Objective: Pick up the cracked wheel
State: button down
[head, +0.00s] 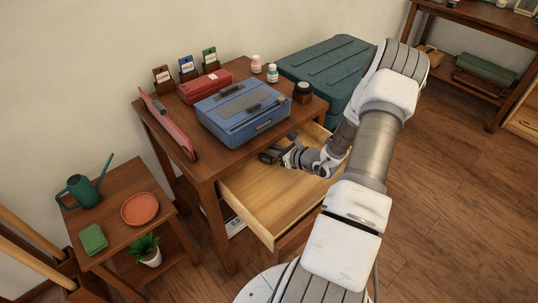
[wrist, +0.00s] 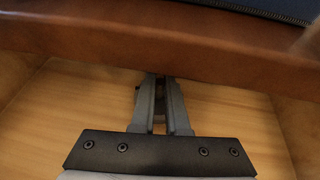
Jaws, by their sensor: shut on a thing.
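My gripper (head: 270,155) reaches into the open wooden drawer (head: 262,212), near its back under the cabinet top. In the wrist view the two fingers (wrist: 160,92) are close together, shut on a small dark thing (wrist: 159,101). Most of that thing is hidden between the fingers and under the cabinet's front edge. It is probably the cracked wheel, but I cannot make out its shape. No other wheel shows in either view. The visible drawer floor (wrist: 60,105) is bare.
The cabinet's front edge (wrist: 90,45) passes just above the fingertips. A blue case (head: 240,112), a red box (head: 205,87) and small bottles stand on top. A teal chest (head: 328,68) is behind. A side table (head: 110,190) stands left. Open floor lies right.

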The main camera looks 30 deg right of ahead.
jog(key=shift+r, duration=0.1)
jog(key=shift+r, duration=0.25)
jog(key=s, duration=0.2)
jog(key=s+d+p, duration=0.1)
jog(key=s, duration=0.2)
jog(key=s+d+p, duration=0.1)
jog(key=s, duration=0.1)
jog(key=shift+s+r, duration=0.3)
jog(key=shift+r, duration=0.05)
notch_tip(320, 180, up, 14)
jog(key=p, duration=0.3)
jog(key=shift+f+p, duration=0.15)
jog(key=shift+p, duration=0.25)
jog(key=shift+s+f, duration=0.1)
jog(key=shift+s+a, duration=0.1)
